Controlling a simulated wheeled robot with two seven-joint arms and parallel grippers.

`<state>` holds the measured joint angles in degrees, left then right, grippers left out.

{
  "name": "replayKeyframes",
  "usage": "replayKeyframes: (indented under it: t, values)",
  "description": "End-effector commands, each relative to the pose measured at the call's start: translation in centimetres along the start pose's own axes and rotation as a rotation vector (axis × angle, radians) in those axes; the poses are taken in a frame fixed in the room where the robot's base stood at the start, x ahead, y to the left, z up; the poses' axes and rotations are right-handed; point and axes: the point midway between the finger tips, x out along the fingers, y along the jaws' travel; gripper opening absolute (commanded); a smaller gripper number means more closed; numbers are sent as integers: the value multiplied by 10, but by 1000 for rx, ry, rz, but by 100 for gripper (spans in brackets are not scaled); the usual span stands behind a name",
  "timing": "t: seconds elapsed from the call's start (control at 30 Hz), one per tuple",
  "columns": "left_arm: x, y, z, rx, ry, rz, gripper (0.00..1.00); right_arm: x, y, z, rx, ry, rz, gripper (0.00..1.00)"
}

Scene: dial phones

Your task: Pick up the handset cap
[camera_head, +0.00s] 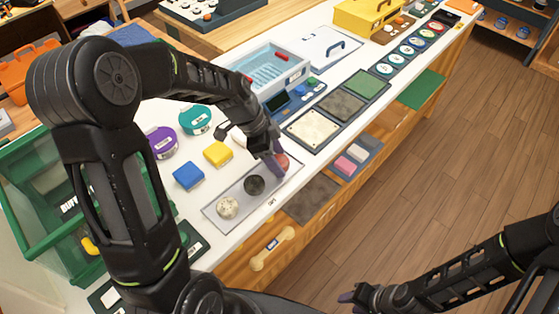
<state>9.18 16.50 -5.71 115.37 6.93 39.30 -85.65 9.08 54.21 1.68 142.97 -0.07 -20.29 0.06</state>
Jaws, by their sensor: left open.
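A clear flat tray (238,188) with a small printed label lies near the counter's front edge. It holds three round caps in a row: a cream speckled cap (228,207), a black cap (254,185) and a red cap (281,162). Which one is the handset cap I cannot tell. My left gripper (277,160) is open, with its fingers at the red cap and partly covering it. Whether they touch it I cannot tell. My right gripper (352,297) hangs low over the floor, away from the counter; its fingers are too small to read.
A blue block (188,176), a yellow block (217,153), a purple roll (163,142) and a teal roll (195,119) stand behind the tray. Square texture pads (312,128) lie to its right. A green crate (45,205) is at left. The wooden floor (450,150) is clear.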

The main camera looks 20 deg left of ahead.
Motion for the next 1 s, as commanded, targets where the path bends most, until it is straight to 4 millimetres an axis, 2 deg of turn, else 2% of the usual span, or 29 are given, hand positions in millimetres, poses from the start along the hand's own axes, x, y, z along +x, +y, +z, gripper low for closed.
replayKeyframes:
  t: [0.53, 1.0]
  values:
    - [0, 0, 0, 0, 0, 0, 59, 0, 0, 0, 0, 0, 0, 36]
    - [0, 0, 0, 0, 0, 0, 20, 0, 0, 0, 0, 0, 0, 36]
